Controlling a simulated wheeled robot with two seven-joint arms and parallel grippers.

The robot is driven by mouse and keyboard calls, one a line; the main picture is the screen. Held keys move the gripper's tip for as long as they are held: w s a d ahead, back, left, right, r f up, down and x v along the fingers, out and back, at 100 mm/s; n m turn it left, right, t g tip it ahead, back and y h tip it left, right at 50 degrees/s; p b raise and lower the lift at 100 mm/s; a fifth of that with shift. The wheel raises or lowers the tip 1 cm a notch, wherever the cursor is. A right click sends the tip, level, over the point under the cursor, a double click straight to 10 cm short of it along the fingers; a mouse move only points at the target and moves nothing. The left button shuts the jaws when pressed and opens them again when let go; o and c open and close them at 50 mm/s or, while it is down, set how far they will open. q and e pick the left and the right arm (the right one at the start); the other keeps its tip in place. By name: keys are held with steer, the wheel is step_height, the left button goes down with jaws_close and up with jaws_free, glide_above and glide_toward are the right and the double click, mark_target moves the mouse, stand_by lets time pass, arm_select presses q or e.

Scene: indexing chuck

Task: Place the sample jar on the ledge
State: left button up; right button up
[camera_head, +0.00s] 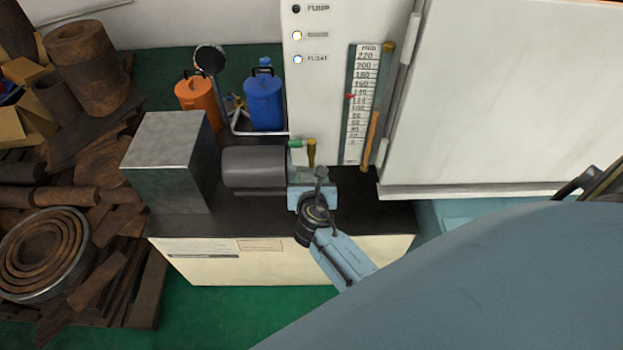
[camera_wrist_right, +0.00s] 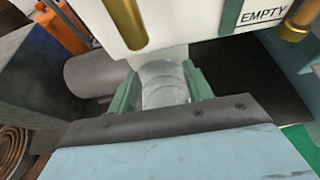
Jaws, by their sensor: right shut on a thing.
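The sample jar (camera_wrist_right: 163,85) looks clear and glassy in the right wrist view. It sits between the two green fingers of my right gripper (camera_wrist_right: 160,92), which is shut on it. In the head view my right gripper (camera_head: 302,160) is over the dark top of the low cabinet, just right of the grey cylinder; the jar is hard to make out there. A dark, flat ledge-like surface (camera_head: 385,212) runs along the cabinet top below the white panel. I cannot tell whether the jar touches it. My left gripper is not in view.
The grey chuck cylinder (camera_head: 252,166) and metal block (camera_head: 170,160) stand left of the gripper. A gauge (camera_head: 357,105) with brass-coloured and orange rods is on the white panel behind. Orange (camera_head: 196,93) and blue (camera_head: 264,102) canisters stand behind; rusty scrap (camera_head: 95,180) lies left.

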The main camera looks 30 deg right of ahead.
steer(key=shift+f, duration=0.2)
steer(key=o, duration=0.8)
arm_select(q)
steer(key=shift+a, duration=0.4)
arm_select(e)
steer(key=shift+o, duration=1.4)
steer(key=shift+r, duration=0.1)
steer(key=shift+r, duration=0.15)
steer(key=shift+s+a+r, duration=0.1)
steer(key=shift+s+a, duration=0.1)
steer(key=shift+s, duration=0.1)
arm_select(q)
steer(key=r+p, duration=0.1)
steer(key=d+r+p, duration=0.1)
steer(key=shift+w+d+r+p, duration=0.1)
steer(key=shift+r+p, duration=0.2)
arm_select(e)
steer(key=v, duration=1.1)
steer(key=shift+s+r, duration=0.1)
